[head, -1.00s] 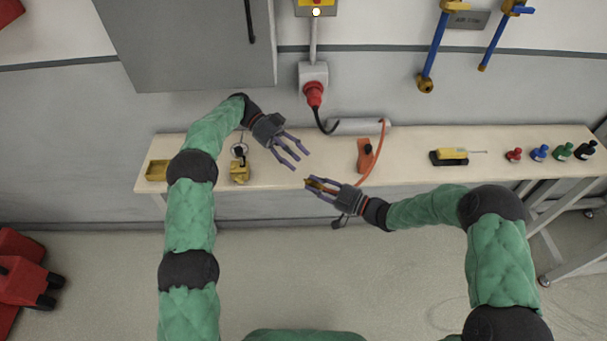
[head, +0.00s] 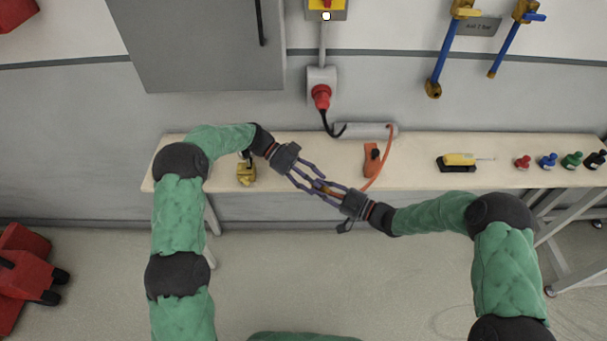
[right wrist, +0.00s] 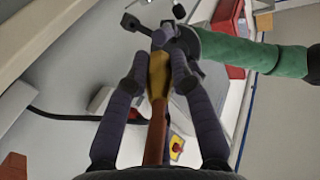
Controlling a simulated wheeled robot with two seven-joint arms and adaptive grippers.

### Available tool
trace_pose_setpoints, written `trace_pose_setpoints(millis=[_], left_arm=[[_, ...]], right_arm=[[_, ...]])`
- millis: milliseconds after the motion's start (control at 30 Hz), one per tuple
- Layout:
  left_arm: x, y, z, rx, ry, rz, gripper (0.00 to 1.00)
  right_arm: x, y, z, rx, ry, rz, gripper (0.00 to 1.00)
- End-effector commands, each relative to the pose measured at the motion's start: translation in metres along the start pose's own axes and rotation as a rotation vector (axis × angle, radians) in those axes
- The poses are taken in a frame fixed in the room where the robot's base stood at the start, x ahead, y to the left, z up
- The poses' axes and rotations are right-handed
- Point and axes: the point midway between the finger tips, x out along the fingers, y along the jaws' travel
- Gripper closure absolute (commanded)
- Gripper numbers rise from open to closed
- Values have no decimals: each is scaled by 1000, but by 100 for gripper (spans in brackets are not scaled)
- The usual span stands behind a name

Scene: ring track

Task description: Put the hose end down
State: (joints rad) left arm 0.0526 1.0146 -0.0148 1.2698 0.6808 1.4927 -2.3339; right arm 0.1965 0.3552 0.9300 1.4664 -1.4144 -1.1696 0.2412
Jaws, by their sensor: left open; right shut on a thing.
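The orange hose (head: 379,173) runs from the grey cylinder on the bench down to my right gripper (head: 328,188). The right gripper is shut on the hose end; in the right wrist view the brass-coloured hose end (right wrist: 159,75) sits between its fingers, with the orange hose behind it. My left gripper (head: 314,183) is open, its fingers close around the tip of the hose end and overlapping the right fingers in the head view. Whether the left fingers touch it I cannot tell. Both grippers are above the front edge of the bench (head: 420,180).
A red plug (head: 321,97) hangs on the wall. Bare bench lies between the orange block and the yellow tool.

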Motion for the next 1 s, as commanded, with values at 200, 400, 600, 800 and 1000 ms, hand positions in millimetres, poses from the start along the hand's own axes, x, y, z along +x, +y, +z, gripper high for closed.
trace_pose_setpoints(millis=[200,400,600,800,1000], left_arm=[[8,0,0,-1,-1,-1,46],[9,0,0,-1,-1,0,46],[9,0,0,0,0,0,100],[8,0,-1,1,1,0,100],[8,0,-1,0,0,0,100]], right_arm=[[0,0,0,0,0,0,100],[0,0,0,0,0,0,100],[0,0,0,0,0,0,100],[0,-2,1,2,-2,-2,59],[0,-1,1,1,-1,-1,49]])
